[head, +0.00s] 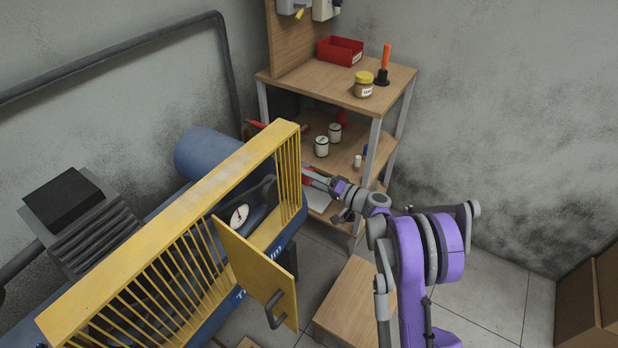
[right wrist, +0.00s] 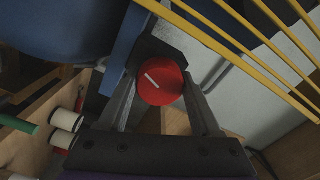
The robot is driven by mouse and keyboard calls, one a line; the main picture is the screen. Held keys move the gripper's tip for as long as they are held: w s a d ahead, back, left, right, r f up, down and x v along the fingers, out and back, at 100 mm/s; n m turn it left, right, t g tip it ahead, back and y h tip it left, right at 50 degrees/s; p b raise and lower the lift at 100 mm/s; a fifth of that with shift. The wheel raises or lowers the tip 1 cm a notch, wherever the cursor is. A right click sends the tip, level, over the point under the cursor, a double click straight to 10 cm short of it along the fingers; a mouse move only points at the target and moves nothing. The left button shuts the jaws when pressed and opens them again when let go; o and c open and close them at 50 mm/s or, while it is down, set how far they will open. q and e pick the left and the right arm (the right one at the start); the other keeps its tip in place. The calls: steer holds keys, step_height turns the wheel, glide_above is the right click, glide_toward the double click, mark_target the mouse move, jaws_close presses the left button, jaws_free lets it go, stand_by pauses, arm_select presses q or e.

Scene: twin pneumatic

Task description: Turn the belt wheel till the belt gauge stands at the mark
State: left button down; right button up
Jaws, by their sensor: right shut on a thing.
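A round red knob with a white line on its face, which I take for the belt wheel (right wrist: 158,85), sits between the fingers of my right gripper (right wrist: 160,80) in the right wrist view. The fingers are shut on its sides, and the white line runs at a slant. In the head view my right gripper (head: 313,177) is at the right end of the yellow guard, where the knob is mostly hidden. A round white gauge with a dark rim (head: 239,214) shows behind the guard's opening. Its pointer and mark are too small to read. My left gripper is out of view.
The yellow barred guard (head: 170,225) covers the blue machine, and its door (head: 257,270) with a dark handle stands open. A wooden shelf (head: 325,85) with jars and a red bin (head: 340,50) stands behind my right arm. A wooden box (head: 355,300) sits on the floor.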

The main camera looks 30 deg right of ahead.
steer(key=o, duration=1.4)
steer(key=shift+c, duration=0.2)
steer(key=p+v, duration=0.1)
steer(key=v, duration=1)
